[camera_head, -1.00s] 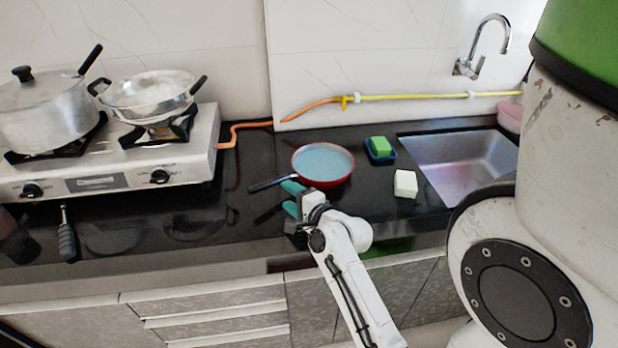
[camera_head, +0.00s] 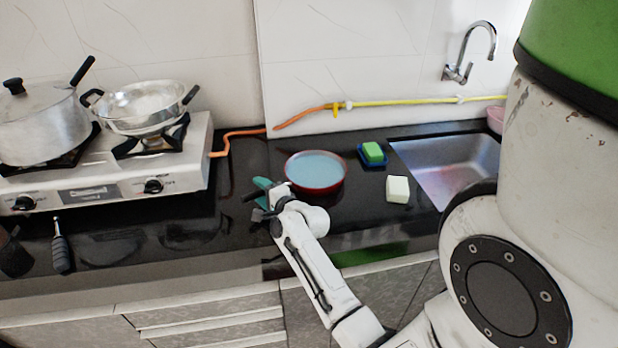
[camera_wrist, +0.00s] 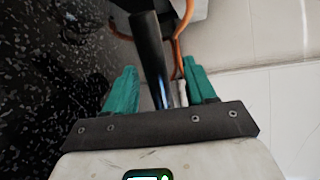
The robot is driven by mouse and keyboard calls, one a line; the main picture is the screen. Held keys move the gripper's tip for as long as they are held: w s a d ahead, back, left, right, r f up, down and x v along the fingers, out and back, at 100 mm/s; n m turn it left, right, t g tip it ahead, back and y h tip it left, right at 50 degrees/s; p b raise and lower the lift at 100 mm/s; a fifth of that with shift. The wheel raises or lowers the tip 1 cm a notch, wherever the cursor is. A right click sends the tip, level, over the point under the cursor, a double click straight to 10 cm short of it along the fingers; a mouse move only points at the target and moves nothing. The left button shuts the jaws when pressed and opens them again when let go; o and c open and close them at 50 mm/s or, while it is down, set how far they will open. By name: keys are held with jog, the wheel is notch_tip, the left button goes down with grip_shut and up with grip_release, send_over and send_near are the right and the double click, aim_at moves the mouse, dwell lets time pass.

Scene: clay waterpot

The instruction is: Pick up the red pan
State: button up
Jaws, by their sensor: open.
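The red pan (camera_head: 315,186) has a blue-grey inside and rests on the black counter, right of the stove. Its black handle points left toward my gripper; it shows in the wrist view (camera_wrist: 149,55) as a dark bar. My gripper (camera_head: 260,198) has two teal fingers and is open at the handle, left of the pan's body. In the wrist view my gripper (camera_wrist: 162,75) has the handle between its fingers, nearer the left one. I cannot tell whether a finger touches it. In the head view the gripper hides part of the handle.
A stove (camera_head: 190,180) with a lidded pot (camera_head: 40,130) and a steel pan (camera_head: 145,110) stands left. A green sponge (camera_head: 373,151) in a blue dish and a white block (camera_head: 397,189) lie right, before the sink (camera_head: 455,170). An orange-yellow hose (camera_head: 390,102) runs behind.

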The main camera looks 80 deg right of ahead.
grip_shut()
dwell(0.5)
jog(key=shift+r, duration=0.15)
